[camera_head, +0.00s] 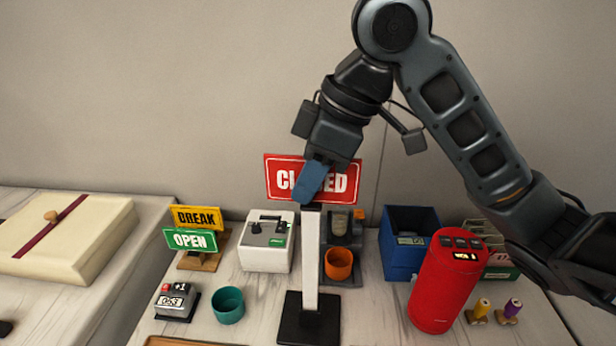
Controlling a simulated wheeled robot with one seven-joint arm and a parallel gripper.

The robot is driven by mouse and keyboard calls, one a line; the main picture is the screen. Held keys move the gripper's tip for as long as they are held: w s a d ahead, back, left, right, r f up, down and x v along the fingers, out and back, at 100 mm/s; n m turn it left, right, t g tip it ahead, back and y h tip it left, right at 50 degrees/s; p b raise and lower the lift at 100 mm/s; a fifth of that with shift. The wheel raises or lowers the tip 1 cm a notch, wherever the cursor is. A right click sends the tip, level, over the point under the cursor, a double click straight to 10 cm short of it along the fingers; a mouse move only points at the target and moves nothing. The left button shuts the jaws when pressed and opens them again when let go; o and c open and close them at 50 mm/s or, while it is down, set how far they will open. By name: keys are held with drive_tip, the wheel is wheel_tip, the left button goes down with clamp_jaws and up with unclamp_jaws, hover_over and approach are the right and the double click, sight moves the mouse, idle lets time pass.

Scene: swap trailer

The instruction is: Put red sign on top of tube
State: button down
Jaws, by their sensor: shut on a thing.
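The red sign (342,187) with white "CLOSED" lettering is held upright above the table. My gripper (308,196) is shut on it, and its blue finger covers the middle letters. The white square tube (310,262) stands upright on a black base (308,325), directly below my gripper in the picture. The sign's lower edge appears just above or behind the tube's top. I cannot tell whether they touch.
Yellow BREAK (197,217) and green OPEN (190,240) signs stand at left. A white box (268,250), teal cup (228,305) and counter (176,302) are left of the tube. An orange cup (339,264), blue bin (402,260) and red canister (446,285) stand right.

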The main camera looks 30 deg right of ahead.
drive_tip(key=c, duration=1.1)
unclamp_jaws()
drive_tip(key=o, duration=0.5)
drive_tip(key=shift+o, duration=0.2)
drive_tip(key=shift+r, duration=0.1)
drive_tip(key=shift+w+a+r+p+v, duration=0.1)
drive_tip(key=shift+p+v, duration=1.25)
drive_tip(key=shift+v, duration=0.1)
drive_tip(key=shift+w+a+r+p+v, duration=0.1)
drive_tip(key=shift+w+a+p+v, duration=0.05)
drive_tip(key=shift+p+v, duration=1.25)
drive_tip(key=shift+w+a+p+v, duration=0.1)
drive_tip(key=shift+p+v, duration=1.2)
drive_tip(key=shift+v, duration=0.2)
